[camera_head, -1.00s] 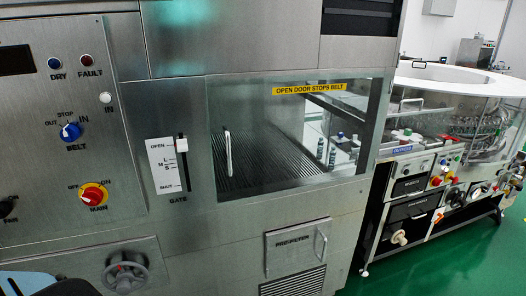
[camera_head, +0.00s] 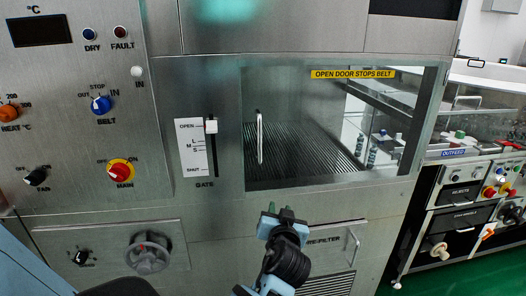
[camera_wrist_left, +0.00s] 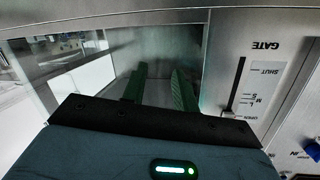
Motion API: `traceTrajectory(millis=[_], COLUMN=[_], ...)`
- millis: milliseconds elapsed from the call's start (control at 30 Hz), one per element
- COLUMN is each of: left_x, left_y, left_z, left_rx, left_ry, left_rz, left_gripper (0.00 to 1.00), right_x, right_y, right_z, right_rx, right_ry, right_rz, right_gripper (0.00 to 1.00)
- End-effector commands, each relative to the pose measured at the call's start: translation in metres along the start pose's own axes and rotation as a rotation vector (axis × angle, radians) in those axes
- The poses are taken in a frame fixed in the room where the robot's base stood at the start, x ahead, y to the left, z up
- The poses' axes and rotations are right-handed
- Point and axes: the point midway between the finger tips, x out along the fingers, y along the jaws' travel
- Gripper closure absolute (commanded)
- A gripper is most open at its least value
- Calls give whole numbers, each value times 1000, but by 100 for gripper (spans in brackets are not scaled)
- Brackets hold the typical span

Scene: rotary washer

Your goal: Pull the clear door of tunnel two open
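The clear door (camera_head: 300,110) shows as a window panel in the steel front, under a yellow "OPEN DOOR STOPS BELT" label (camera_head: 352,74). It looks shut. Its upright pale handle (camera_head: 260,138) is near its left edge. My left gripper (camera_head: 279,211) is below the handle in the head view, in front of the steel front and apart from the handle. In the left wrist view its two green fingers (camera_wrist_left: 160,78) stand apart with nothing seen between them. I cannot make out the handle there. My right gripper is not in view.
The gate slider (camera_head: 211,126) is just left of the door and also shows in the left wrist view (camera_wrist_left: 232,113). A control panel with knobs is further left. The pre-filter hatch (camera_head: 335,243) is below. An outfeed table (camera_head: 480,120) stands at right.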

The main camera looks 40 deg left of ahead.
Motion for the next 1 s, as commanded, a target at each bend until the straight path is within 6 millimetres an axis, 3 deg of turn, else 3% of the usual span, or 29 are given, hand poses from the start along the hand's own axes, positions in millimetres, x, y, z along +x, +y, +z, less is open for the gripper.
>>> traceTrajectory(millis=[33, 100, 200, 400, 567, 1000], left_x=[7, 11, 12, 6, 4, 2], left_y=[-7, -20, -38, -63, -70, -68], left_z=[-26, -60, -100, -144, -154, -154], left_rx=[-44, -102, -178, -278, -300, -299], left_ry=[23, 48, 78, 109, 116, 117], left_rz=[-57, -137, -234, -350, -376, -375], left_gripper=[71, 71, 71, 71, 71, 71], right_x=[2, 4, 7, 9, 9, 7], right_y=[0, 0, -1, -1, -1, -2], right_z=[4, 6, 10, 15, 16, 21], right_rx=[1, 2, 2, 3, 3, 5], right_ry=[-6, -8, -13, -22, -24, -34], right_rz=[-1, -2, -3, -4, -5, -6], right_gripper=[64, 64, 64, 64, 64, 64])
